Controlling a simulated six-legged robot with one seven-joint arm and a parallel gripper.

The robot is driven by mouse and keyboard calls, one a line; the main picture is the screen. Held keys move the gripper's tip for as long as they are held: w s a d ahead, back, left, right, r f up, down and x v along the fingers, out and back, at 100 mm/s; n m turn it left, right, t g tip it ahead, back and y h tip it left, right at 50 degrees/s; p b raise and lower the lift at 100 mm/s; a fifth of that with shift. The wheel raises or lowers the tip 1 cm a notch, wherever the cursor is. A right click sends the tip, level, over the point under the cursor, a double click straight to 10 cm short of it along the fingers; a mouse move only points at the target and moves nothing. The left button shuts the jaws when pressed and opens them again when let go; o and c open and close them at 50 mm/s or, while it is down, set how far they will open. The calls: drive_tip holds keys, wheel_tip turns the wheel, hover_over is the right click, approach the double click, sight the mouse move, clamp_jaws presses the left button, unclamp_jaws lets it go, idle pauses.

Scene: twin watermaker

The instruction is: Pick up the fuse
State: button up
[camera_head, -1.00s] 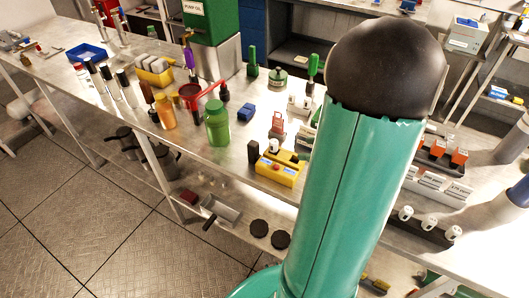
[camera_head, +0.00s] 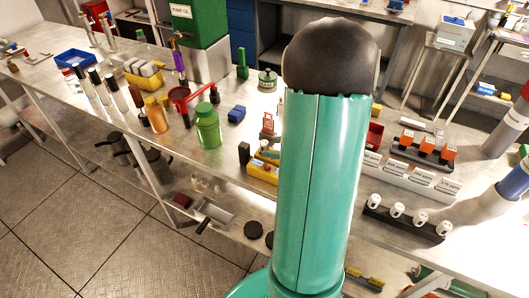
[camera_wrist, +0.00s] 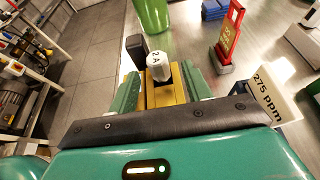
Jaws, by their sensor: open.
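The fuse (camera_wrist: 158,67) is a white cap marked "2 A" on a dark lower part, in the wrist view. It sits upright at a yellow block (camera_wrist: 165,95). My gripper (camera_wrist: 161,80) is open, with one green finger on each side of the yellow block and the fuse between them. I cannot tell whether the fingers touch either one. In the head view the yellow block (camera_head: 262,173) shows at the left edge of my arm, which hides the fuse and gripper there.
A black upright block (camera_wrist: 137,50) stands close left of the fuse. A red sign stand (camera_wrist: 228,40) and a "275 ppm" label block (camera_wrist: 268,95) are to the right. A green bottle (camera_head: 207,126) stands on the bench (camera_head: 215,165).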

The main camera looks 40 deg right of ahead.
sight(268, 145)
drive_tip(key=x, duration=0.4)
drive_tip(key=shift+a+r, duration=0.1)
clamp_jaws()
drive_tip(key=shift+r, duration=0.1)
